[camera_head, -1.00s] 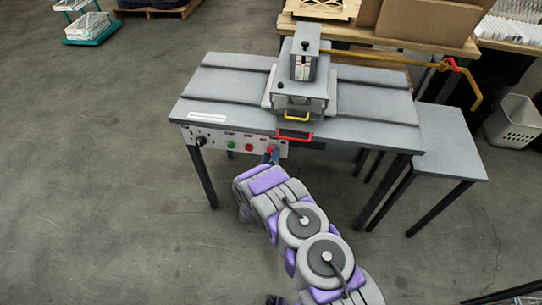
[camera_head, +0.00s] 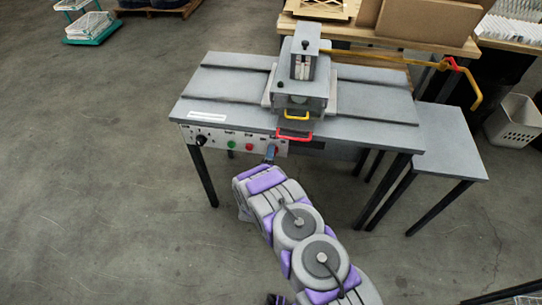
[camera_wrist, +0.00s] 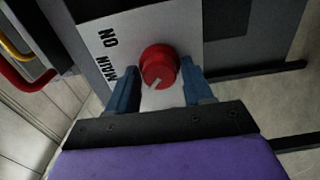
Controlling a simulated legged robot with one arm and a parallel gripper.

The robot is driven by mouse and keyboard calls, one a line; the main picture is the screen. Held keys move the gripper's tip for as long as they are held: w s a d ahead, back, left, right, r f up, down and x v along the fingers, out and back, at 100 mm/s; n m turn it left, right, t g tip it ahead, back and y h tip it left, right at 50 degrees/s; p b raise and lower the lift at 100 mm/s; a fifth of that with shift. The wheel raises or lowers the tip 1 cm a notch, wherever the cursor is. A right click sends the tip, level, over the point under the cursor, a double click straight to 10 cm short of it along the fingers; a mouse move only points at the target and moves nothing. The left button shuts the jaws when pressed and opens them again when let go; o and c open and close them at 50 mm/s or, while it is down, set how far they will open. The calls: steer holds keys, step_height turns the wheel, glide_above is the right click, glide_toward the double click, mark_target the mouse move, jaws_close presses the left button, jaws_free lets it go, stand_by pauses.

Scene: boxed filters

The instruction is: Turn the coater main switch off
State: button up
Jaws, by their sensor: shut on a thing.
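The coater (camera_head: 230,106) is a grey table-like machine with a white control panel (camera_head: 215,139) on its front edge. In the wrist view, the main switch (camera_wrist: 158,64) is a round red knob with a pale pointer mark at its lower edge. It sits on the white panel, with "ON" and "MAIN" lettering to its left. My gripper (camera_wrist: 160,90) has a blue finger on each side of the knob and is shut on it. In the head view my gripper (camera_head: 270,152) is at the panel's right end and hides the knob.
The panel also carries a black knob (camera_head: 201,140), a green button (camera_head: 231,145) and a red button (camera_head: 249,147). Red (camera_head: 294,137) and yellow (camera_head: 297,116) handles stick out above my gripper. A lower grey side table (camera_head: 450,150) stands right.

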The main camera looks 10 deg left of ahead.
steer(key=shift+s+a+f+n, duration=0.15)
steer(key=shift+a+n, duration=0.1)
steer(key=shift+n, duration=0.05)
steer(key=o, duration=0.7)
steer(key=shift+o, duration=0.6)
steer(key=shift+a, duration=0.15)
steer(key=s+p, duration=0.3)
steer(key=s, duration=1.4)
steer(key=shift+p, duration=0.4)
steer(key=shift+s+f, duration=0.1)
